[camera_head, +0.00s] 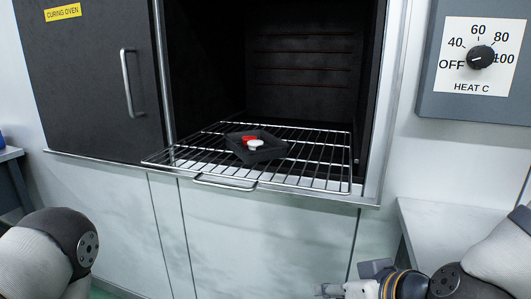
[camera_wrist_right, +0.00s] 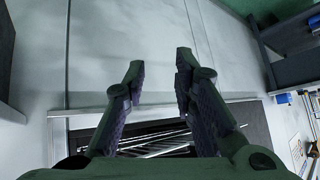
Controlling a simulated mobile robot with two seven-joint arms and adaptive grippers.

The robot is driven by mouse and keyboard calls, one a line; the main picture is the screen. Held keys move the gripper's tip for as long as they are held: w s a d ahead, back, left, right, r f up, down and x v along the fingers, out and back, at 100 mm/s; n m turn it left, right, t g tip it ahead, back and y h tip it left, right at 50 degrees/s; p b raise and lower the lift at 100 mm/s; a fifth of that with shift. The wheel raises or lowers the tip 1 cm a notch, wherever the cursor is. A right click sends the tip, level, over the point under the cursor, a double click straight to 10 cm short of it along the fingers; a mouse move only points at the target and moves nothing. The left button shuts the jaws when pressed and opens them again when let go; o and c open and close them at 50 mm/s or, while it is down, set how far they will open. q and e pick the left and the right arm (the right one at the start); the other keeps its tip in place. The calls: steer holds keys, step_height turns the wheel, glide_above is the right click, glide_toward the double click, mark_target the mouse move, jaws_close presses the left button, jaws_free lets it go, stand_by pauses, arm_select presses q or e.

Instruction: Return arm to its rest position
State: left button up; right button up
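My right arm (camera_head: 445,282) comes in at the lower right, its gripper (camera_head: 345,290) low at the bottom edge, in front of and below the oven rack. In the right wrist view the right gripper (camera_wrist_right: 160,65) has its two fingers apart with nothing between them. My left arm (camera_head: 50,250) shows only as a rounded link at the lower left; its gripper is out of view. A black tray (camera_head: 272,153) with a red piece (camera_head: 248,140) and a white piece (camera_head: 255,145) sits on the wire rack (camera_head: 320,175), apart from both arms.
The curing oven (camera_head: 310,35) is open, its rack extending out the front with a handle (camera_head: 225,184). A dark door (camera_head: 90,80) stands left. A heat dial (camera_head: 481,57) is on the right wall panel. A grey bench (camera_head: 450,220) stands right, near my right arm.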

arm_select(q)
steer(key=shift+s, duration=0.15)
arm_select(e)
steer(key=s+d+f+m+g+h, duration=0.1)
steer(key=s+d+f+g, duration=0.2)
steer(key=s+f, duration=0.5)
steer(key=s+d+f+m+g+h, duration=0.1)
steer(key=s+d+f+g, duration=0.2)
steer(key=s+f, duration=0.6)
steer(key=s+d+f+m+g+h, duration=0.1)
steer(key=s+d+f+g+h, duration=0.1)
steer(key=s+d+f, duration=0.3)
steer(key=s+f+g, duration=0.1)
steer(key=s+f, duration=0.2)
steer(key=s, duration=0.4)
steer(key=shift+f, duration=0.35)
arm_select(q)
steer(key=shift+c, duration=0.5)
